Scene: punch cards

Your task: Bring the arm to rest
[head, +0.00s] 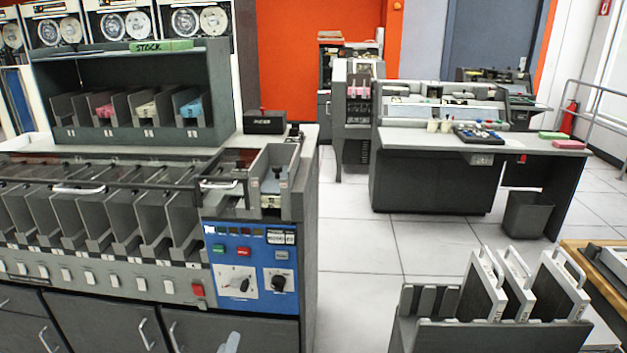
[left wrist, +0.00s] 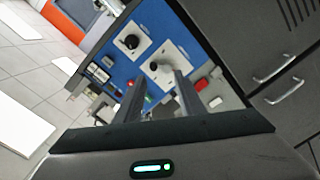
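My left gripper (left wrist: 158,84) shows in the left wrist view with its two dark fingers apart and nothing held between them. Its fingers point at the blue control panel (left wrist: 190,50) of the card sorter, and a gap seems to separate them from it. The rest of that arm is out of frame. My right gripper is in neither view.
The sorter (head: 150,287) with its row of pockets fills the left. A grey rack (head: 490,337) with upright handled boards stands at lower right, beside a wooden table (head: 590,275). A desk (head: 430,185) stands behind. Tiled floor (head: 355,260) is clear between them.

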